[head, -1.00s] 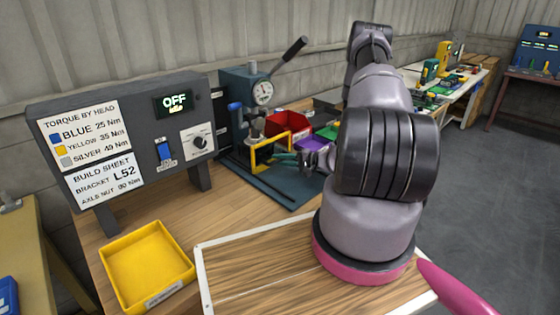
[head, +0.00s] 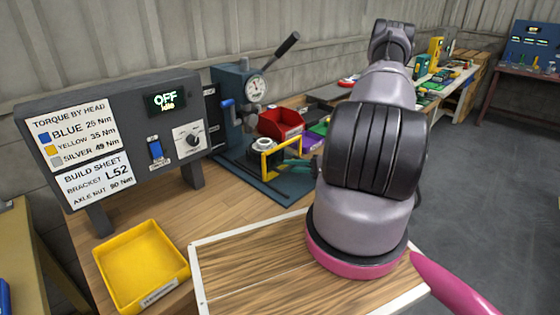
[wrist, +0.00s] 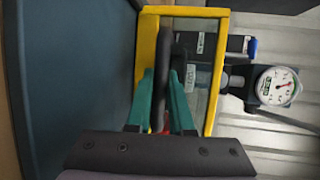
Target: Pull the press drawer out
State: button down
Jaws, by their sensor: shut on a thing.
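The press (head: 229,92) stands at the back of the bench, with a round gauge and a long lever. Its drawer has a yellow frame (head: 265,160) at the front and a round metal part (head: 263,144) behind it. The drawer stands out in front of the press column. My gripper (head: 297,164) has teal fingers at the right side of the yellow frame, partly hidden by my arm. In the wrist view, my gripper (wrist: 161,82) is shut on a dark handle bar (wrist: 163,55) inside the yellow frame (wrist: 147,48).
A red bin (head: 281,124) stands behind the drawer, with a purple bin (head: 311,142) to its right. A grey control panel (head: 130,130) reading OFF and a yellow tray (head: 142,268) are at the left. A white-edged wooden board (head: 245,262) lies in front.

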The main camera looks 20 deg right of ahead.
jog(key=s+d, duration=0.1)
jog(key=s, duration=0.2)
jog(key=s+d, duration=0.1)
jog(key=s, duration=0.2)
jog(key=s+d, duration=0.1)
jog(key=s, duration=0.2)
jog(key=shift+s+d, duration=0.15)
jog(key=shift+d, duration=0.25)
jog(key=c, duration=0.8)
grip_release()
jog(key=v, duration=1.1)
